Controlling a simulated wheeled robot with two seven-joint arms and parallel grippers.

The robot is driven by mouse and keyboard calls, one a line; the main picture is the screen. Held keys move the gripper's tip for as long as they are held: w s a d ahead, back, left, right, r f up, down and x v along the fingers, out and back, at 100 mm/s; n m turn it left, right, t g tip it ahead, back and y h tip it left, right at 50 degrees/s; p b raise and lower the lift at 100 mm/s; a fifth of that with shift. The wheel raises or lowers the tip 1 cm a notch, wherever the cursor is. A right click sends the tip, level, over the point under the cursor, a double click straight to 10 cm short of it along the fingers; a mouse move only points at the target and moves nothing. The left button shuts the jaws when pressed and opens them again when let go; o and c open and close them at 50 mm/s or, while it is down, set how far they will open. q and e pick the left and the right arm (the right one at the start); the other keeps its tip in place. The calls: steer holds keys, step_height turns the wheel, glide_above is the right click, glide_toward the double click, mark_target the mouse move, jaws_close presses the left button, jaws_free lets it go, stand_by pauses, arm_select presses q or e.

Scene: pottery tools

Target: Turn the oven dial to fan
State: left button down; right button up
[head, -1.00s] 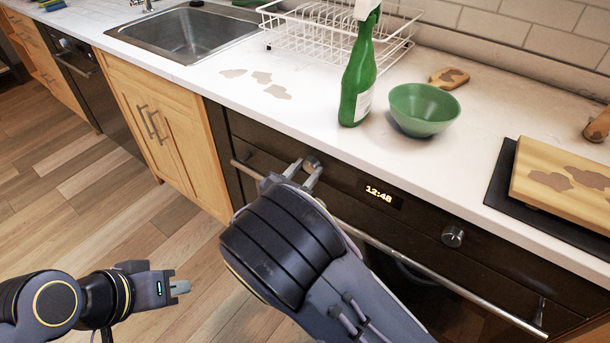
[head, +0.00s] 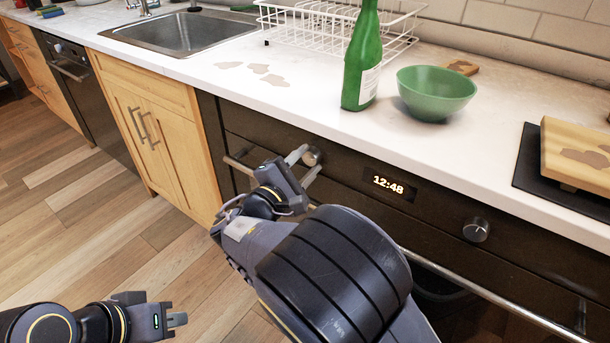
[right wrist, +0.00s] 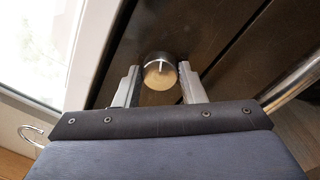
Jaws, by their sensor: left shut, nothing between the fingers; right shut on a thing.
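The left oven dial (head: 313,156) is a round metal knob on the dark oven panel, left of the clock display. My right gripper (head: 306,162) is at this dial, shut on it, with a finger on either side. In the right wrist view the dial (right wrist: 160,72) lies between the fingertips of my right gripper (right wrist: 158,84), and a pale pointer line shows on its face. No fan symbol is readable. My left gripper (head: 178,320) is shut and empty, low at the left, away from the oven.
A second dial (head: 476,230) is right of the clock display (head: 388,185). The oven handle bar (head: 480,290) runs below the dials. A green bottle (head: 362,62) and green bowl (head: 436,92) stand on the counter (head: 290,108) above. Open floor lies at the left.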

steer(key=m+b, duration=0.5)
steer(key=b, duration=0.1)
steer(key=m+b, duration=0.3)
steer(key=shift+a+f+m+g+h, duration=0.1)
steer(key=shift+f+m+g+h, duration=0.2)
steer(key=shift+f+h, duration=0.1)
steer(key=shift+r+m+b, duration=0.2)
steer(key=shift+m+b, duration=1.3)
steer(key=shift+b, duration=0.2)
steer(key=o, duration=1)
steer(key=shift+r, duration=0.1)
steer(key=p+v, duration=0.2)
steer(key=v, duration=0.5)
steer(key=shift+s+a, duration=0.25)
steer(key=shift+a, duration=0.05)
